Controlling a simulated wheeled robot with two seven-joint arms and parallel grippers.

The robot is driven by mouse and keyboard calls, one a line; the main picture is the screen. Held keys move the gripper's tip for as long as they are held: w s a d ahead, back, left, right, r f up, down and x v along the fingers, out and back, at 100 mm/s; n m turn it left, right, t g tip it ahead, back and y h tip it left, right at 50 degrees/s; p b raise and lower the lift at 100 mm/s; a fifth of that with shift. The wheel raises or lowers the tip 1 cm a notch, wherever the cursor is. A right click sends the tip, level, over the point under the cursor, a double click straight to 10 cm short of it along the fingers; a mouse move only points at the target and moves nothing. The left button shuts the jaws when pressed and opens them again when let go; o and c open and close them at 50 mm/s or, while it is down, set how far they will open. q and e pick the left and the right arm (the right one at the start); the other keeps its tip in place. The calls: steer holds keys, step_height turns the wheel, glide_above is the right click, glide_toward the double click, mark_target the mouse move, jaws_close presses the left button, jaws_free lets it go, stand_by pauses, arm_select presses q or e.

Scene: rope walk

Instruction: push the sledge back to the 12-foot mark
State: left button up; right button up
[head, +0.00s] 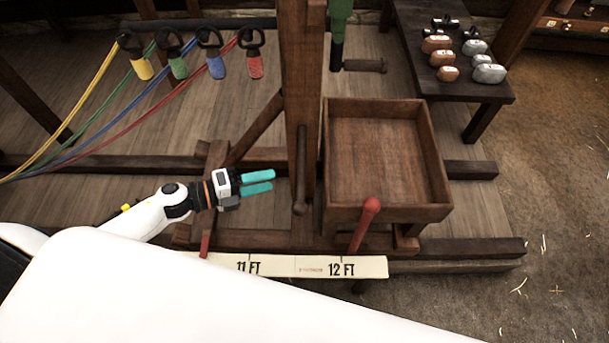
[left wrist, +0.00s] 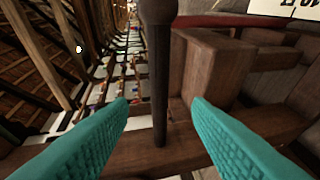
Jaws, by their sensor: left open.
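The sledge is a dark wooden frame on rails, with a tall post (head: 303,90) and an open wooden box (head: 440,213) on its right. A dark upright handle (head: 300,170) stands at the post. A cream scale board (head: 295,266) along the front reads 11 FT and 12 FT. A small red pointer (head: 205,244) stands left of the 11 FT mark. My left gripper (head: 273,182) is open, its turquoise fingers pointing right, just left of the handle. In the left wrist view a dark rod (left wrist: 160,80) stands between the open fingers, untouched. My right gripper is out of view.
A red-knobbed lever (head: 369,206) rises by the 12 FT mark. Several hooks with coloured grips (head: 215,68) hold yellow, green, blue and red ropes at upper left. A dark table (head: 415,20) with copper and silver weights stands at upper right. Floor at right is open.

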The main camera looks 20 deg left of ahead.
mark_target(302, 172)
arm_select(q)
steer(key=x, duration=1)
steer(key=shift+w+d+r+p, duration=0.1)
steer(key=shift+w+p, duration=0.05)
steer(key=shift+p, duration=0.2)
steer(key=shift+w+d, duration=0.4)
steer(key=shift+d, duration=0.1)
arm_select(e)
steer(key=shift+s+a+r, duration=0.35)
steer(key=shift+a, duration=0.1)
arm_select(q)
steer(key=shift+c, duration=0.6)
jaws_close()
